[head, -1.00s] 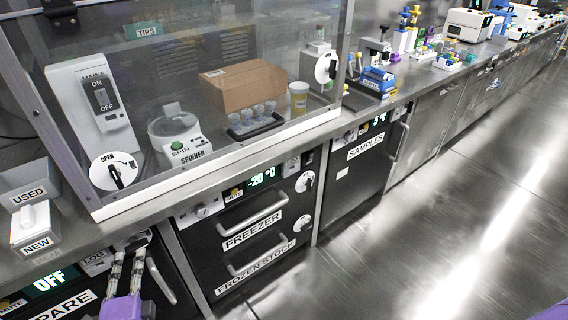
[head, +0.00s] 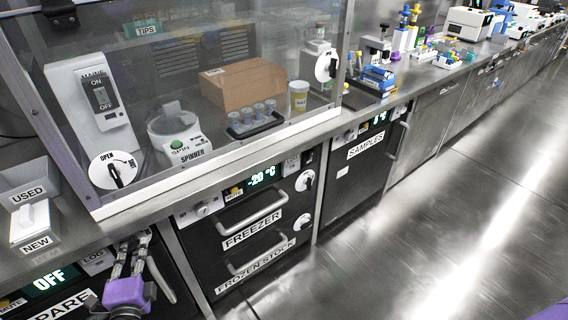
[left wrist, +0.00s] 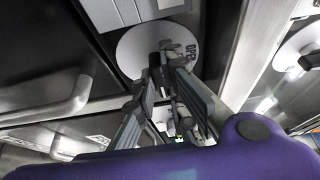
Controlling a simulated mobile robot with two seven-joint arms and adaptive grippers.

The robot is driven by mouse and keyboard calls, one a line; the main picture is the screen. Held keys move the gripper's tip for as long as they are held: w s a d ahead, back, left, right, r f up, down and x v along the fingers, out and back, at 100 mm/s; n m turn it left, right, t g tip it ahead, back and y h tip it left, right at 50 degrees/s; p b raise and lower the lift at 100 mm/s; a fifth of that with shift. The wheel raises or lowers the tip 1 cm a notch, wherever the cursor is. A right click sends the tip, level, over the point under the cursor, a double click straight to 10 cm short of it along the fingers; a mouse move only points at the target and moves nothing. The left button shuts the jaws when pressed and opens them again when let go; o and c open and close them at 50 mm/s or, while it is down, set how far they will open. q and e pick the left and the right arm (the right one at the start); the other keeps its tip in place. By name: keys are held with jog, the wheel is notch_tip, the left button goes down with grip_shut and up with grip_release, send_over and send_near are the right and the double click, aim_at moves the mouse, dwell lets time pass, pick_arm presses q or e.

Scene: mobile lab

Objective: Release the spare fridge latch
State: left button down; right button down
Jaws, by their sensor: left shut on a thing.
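The spare fridge is at the lower left of the head view, with a partly cut-off SPARE label (head: 62,306) and a green OFF display (head: 48,280). My left gripper (head: 135,245) is at the fridge's upper right front. In the left wrist view, the left gripper (left wrist: 166,62) is shut on the dark latch knob in front of the dial. The fingers hide most of the knob, so its exact angle is unclear.
A curved fridge handle (head: 160,280) stands close to the right of my left gripper. The freezer (head: 252,222) with its drawer handles is further right. The counter above carries the USED and NEW trays (head: 30,195) and a glass-fronted hood. The floor (head: 440,230) is clear.

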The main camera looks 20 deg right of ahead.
jog(key=shift+f, duration=0.1)
